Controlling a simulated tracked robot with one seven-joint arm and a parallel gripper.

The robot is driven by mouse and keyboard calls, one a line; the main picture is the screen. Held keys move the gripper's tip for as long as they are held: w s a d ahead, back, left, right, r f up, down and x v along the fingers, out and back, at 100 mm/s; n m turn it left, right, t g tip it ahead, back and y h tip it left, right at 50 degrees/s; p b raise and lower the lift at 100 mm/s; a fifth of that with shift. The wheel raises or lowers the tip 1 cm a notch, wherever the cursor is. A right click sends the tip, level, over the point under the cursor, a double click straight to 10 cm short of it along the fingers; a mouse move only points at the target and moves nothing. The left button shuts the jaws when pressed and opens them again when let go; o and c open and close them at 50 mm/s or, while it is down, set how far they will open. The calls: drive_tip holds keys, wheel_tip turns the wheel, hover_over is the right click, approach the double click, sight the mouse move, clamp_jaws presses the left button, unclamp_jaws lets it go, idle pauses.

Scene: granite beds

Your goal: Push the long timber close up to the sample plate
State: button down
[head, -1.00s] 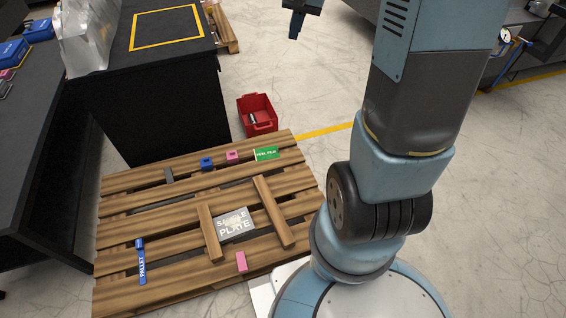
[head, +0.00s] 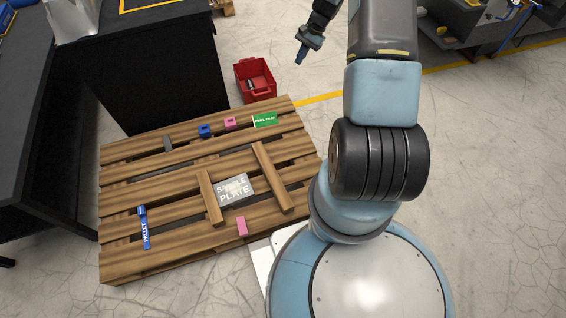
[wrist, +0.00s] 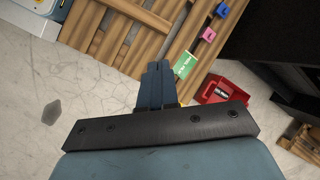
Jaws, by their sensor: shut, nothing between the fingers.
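The long timber (head: 272,177) lies on the pallet (head: 130,265), slanting, to the right of the sample plate (head: 236,182). A visible gap separates it from the plate. The grey plate lies flat with white lettering. A shorter timber (head: 210,198) lies close along the plate's left side. My gripper (head: 299,60) is beyond the far right corner of the pallet, apart from the timbers. In the wrist view my gripper (wrist: 157,68) has its fingers together and empty, pointing toward the pallet edge.
A green label (head: 264,120), a pink block (head: 230,123), a blue block (head: 205,131) and a grey piece (head: 168,143) line the pallet's far side. Another pink block (head: 241,226) lies below the plate. A red bin (head: 255,80) stands behind. A blue label (head: 144,228) is at left.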

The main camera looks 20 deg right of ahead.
drive_tip(key=s+d+f+m+y, duration=0.1)
drive_tip(key=s+f+m+y, duration=0.3)
drive_tip(key=f, duration=1.3)
drive_tip(key=s+f+m+h, duration=0.15)
drive_tip(key=s+f, duration=0.35)
drive_tip(key=f, duration=1.3)
drive_tip(key=m+y, duration=0.1)
drive_tip(key=m, duration=0.1)
approach(272, 176)
drive_tip(key=d+f, duration=0.1)
drive_tip(key=f, duration=0.1)
drive_tip(key=d+f, duration=0.1)
drive_tip(key=f, duration=0.1)
drive_tip(key=d+f, duration=0.1)
drive_tip(key=f, duration=0.1)
drive_tip(key=shift+s+d, duration=0.15)
drive_tip(key=shift+s, duration=0.15)
drive_tip(key=a, duration=0.3)
drive_tip(key=shift+s, duration=0.1)
drive_tip(key=shift+a, duration=0.5)
drive_tip(key=a, duration=0.9)
drive_tip(key=shift+s+a, duration=0.3)
drive_tip(key=shift+s, duration=0.1)
